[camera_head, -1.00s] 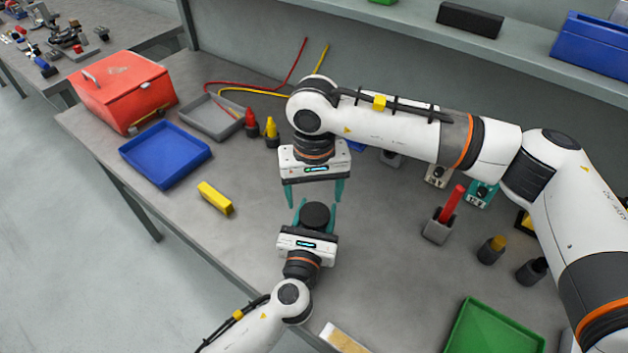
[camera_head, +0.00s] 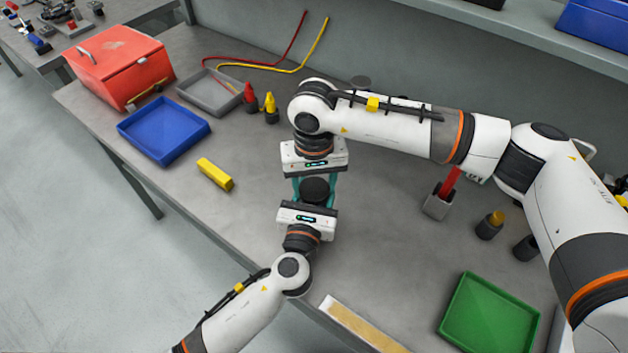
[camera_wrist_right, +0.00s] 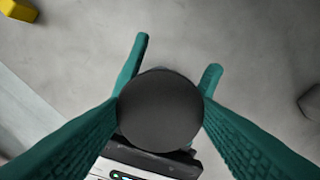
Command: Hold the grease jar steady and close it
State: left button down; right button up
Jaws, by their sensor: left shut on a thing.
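The grease jar, with a dark round top (camera_head: 315,189), stands between my two grippers; its top also shows in the right wrist view (camera_wrist_right: 160,111). My left gripper (camera_head: 316,187), on the lower arm, is shut on the jar from the near side. Its teal fingertips reach past the jar in the right wrist view. My right gripper (camera_wrist_right: 161,108), on the upper arm, has one finger at each side of the round top. I cannot tell whether its fingers press on it. The jar's body is hidden under the top, and I cannot tell how the top sits.
A yellow block (camera_head: 215,174), a blue tray (camera_head: 185,152) and a red toolbox (camera_head: 118,65) lie to the left. A grey holder (camera_head: 437,208) with a red item, a dark pot (camera_head: 489,226) and a green tray (camera_head: 490,315) are at the right.

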jog(key=m, duration=1.3)
jog(key=o, duration=1.1)
jog(key=shift+c, duration=0.2)
jog(key=shift+r, duration=2.25)
